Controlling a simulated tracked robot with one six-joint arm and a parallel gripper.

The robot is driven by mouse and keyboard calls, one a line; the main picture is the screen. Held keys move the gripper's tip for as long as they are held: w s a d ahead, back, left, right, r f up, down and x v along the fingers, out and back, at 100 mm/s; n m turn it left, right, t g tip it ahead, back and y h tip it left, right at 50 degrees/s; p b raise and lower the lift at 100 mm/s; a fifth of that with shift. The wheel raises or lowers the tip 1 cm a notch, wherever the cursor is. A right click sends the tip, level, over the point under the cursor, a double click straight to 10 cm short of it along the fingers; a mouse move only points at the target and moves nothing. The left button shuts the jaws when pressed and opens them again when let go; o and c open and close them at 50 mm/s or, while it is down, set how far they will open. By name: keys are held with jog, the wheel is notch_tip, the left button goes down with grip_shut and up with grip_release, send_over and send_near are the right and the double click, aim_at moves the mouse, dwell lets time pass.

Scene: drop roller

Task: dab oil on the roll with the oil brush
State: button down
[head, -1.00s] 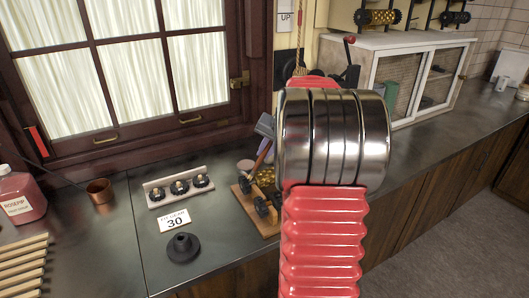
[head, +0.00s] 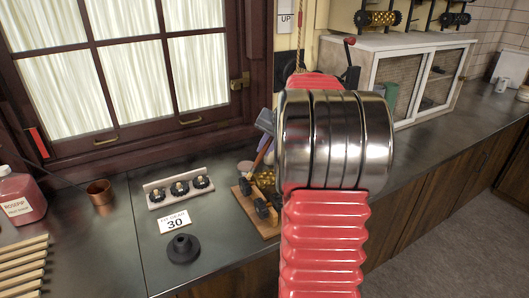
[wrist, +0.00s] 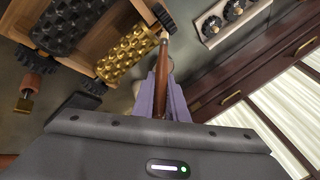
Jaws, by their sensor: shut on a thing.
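My gripper (wrist: 165,100) is shut on the oil brush (wrist: 163,60), whose slim reddish-brown wooden handle shows between the pale purple fingers in the wrist view. The far end of the brush appears close to the right end of the gold studded roll (wrist: 126,60); I cannot tell whether they touch. In the head view the brush handle (head: 262,152) slants above the gold roll (head: 265,178), which sits in a wooden frame (head: 243,208). My red arm hides much of the frame there. A dark roller (wrist: 58,28) lies beside the gold roll in the wrist view.
A rack with small black gears (head: 180,186), a number 30 card (head: 174,222) and a black cone-shaped piece (head: 184,249) stand left of the frame. A copper cup (head: 100,191) and a bottle (head: 20,196) are farther left. The window is behind; a white cabinet (head: 398,80) stands right.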

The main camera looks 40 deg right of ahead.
notch_tip(320, 180, up, 5)
jog(key=shift+r, duration=0.1)
dwell(0.7)
dwell(0.4)
